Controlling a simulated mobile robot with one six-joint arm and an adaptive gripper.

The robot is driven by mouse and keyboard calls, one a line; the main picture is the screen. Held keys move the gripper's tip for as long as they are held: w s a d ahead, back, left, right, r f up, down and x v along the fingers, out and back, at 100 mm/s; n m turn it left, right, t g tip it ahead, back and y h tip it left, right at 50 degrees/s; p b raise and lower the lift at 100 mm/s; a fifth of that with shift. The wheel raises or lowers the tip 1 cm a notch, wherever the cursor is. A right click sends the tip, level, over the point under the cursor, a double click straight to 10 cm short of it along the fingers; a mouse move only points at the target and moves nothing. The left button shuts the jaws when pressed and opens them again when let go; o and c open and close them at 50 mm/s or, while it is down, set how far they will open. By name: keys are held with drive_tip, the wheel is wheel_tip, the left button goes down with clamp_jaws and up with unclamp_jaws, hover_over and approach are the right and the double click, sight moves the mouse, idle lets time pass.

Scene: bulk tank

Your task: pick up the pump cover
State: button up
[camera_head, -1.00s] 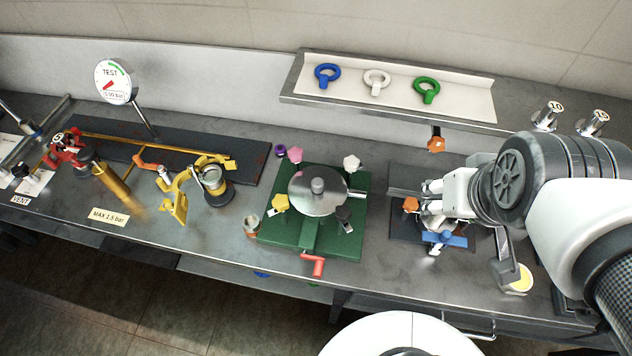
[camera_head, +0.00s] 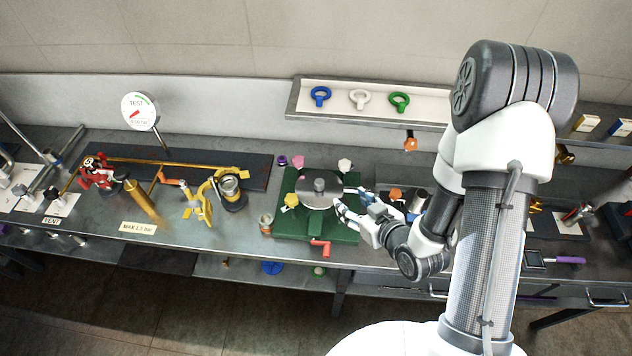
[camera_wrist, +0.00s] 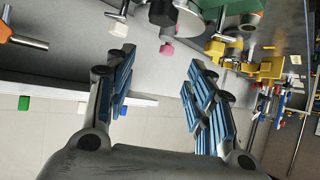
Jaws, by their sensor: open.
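The pump cover, apparently the round silver disc with a grey knob (camera_head: 318,196), lies on a green base (camera_head: 290,222). Part of the silver disc also shows at the top of the wrist view (camera_wrist: 188,22). My gripper (camera_head: 352,203) is open, at the right side of the disc in the head view; I cannot tell whether it touches. In the wrist view my spread fingers (camera_wrist: 163,62) have nothing between them. A pink knob (camera_head: 298,162), a white knob (camera_head: 345,165) and a yellow knob (camera_head: 291,200) stand around the disc. My gripper hides the base's right side.
A red-handled crank (camera_head: 320,246) sticks out at the base's front. A shelf with ring bolts (camera_head: 359,99) is behind. An orange knob (camera_head: 396,194) stands right, partly behind my arm. A yellow clamp (camera_head: 205,205) and gauge (camera_head: 139,111) are left.

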drive_tip(key=b, duration=1.7)
approach(319, 181)
drive_tip(key=x, duration=0.3)
drive_tip(key=shift+w+f, duration=0.2)
drive_tip(key=shift+f, duration=0.05)
drive_tip(key=b+x, duration=0.1)
drive_tip(key=x, duration=0.4)
drive_tip(key=shift+c, duration=0.2)
clamp_jaws()
drive_tip(key=shift+r, duration=0.1)
